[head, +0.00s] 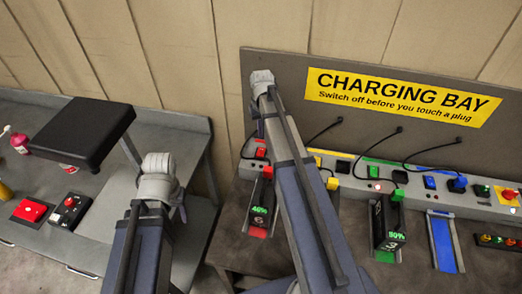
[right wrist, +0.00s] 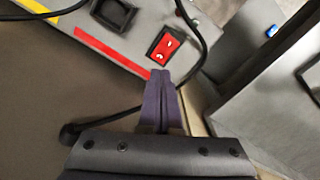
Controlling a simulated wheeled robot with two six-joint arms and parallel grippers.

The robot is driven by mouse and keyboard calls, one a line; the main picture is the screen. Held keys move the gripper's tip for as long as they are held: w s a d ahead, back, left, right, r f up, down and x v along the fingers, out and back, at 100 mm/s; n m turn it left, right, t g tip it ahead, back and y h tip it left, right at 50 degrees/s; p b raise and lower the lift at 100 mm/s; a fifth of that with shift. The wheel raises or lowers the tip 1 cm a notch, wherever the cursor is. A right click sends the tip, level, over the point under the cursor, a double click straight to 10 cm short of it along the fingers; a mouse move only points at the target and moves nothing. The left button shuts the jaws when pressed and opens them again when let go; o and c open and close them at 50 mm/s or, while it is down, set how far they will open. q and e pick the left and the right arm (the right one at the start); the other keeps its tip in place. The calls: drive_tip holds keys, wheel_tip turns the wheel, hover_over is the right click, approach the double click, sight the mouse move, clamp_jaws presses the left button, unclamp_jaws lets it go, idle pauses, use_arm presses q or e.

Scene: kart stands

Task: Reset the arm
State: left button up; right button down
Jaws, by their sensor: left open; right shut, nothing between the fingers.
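In the head view my left arm comes up from the bottom left, and its own links hide its gripper.
The charging bench holds a 46% battery (head: 260,207) with a red light below, an 80% battery (head: 389,228) with green, and an empty blue slot (head: 443,243). Cables hang before the back panel (head: 275,65). A black raised plate (head: 82,132) stands over the left bench.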

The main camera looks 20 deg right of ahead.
drive_tip(key=s+a+f+n+b, duration=0.2)
drive_tip(key=s+a, duration=0.8)
drive_tip(key=a, duration=0.2)
drive_tip(key=s+a+f+n+h+b, duration=0.1)
drive_tip(key=s+a+f+n+b, duration=0.1)
drive_tip(key=s+a, duration=0.9)
drive_tip(key=shift+a+f+n+b, duration=0.4)
drive_tip(key=shift+a+n, duration=0.2)
drive_tip(key=shift+a, duration=0.35)
